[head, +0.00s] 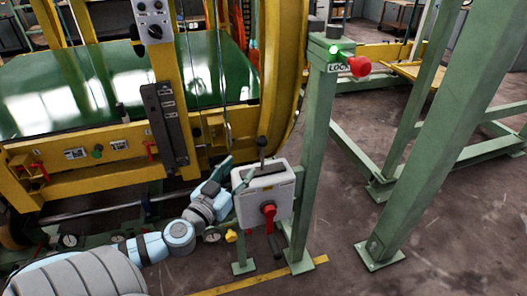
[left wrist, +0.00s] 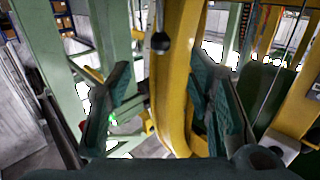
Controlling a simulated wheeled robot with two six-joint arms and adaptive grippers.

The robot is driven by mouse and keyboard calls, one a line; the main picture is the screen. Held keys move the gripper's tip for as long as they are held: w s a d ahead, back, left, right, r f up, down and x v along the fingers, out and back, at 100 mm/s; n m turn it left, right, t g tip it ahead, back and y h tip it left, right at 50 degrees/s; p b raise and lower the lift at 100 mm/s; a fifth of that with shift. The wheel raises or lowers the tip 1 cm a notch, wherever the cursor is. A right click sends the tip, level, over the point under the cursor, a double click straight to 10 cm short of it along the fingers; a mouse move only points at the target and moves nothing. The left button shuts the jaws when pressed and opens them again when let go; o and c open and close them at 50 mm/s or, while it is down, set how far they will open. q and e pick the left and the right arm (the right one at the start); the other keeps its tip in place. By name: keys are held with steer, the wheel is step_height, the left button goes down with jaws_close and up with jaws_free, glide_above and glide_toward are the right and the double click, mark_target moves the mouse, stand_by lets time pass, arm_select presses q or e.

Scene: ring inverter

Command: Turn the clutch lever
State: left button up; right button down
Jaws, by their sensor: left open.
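A light grey control box (head: 278,208) is fixed to a green post. A lever with a black knob (head: 262,143) stands up from its top, and a red handle (head: 269,212) is on its front; I cannot read which is labelled clutch. My left gripper (head: 231,173) is at the left side of the box, below the knob. In the left wrist view my left gripper (left wrist: 160,78) is open with nothing between its fingers. The black knob (left wrist: 160,42) shows beyond and between the fingertips, apart from them. The lever's lower part is hard to make out there. My right gripper is not in view.
The green post (head: 318,140) carries a red button (head: 359,66) and a lit green lamp. The yellow ring frame (head: 289,75) stands close behind the box. Another thick green post (head: 430,130) is at right. Bare floor (head: 340,225) lies between the posts.

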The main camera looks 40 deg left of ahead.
mark_target(260, 145)
arm_select(q)
steer(key=w+p, duration=0.1)
steer(key=w, duration=0.3)
steer(key=w+a+p, duration=0.1)
steer(key=w, duration=0.3)
steer(key=w+a+p, duration=0.1)
steer(key=w, duration=0.4)
steer(key=shift+a+r, duration=0.2)
steer(key=shift+r, duration=0.1)
steer(key=shift+w+f, duration=0.1)
steer(key=shift+w, duration=0.3)
jaws_close()
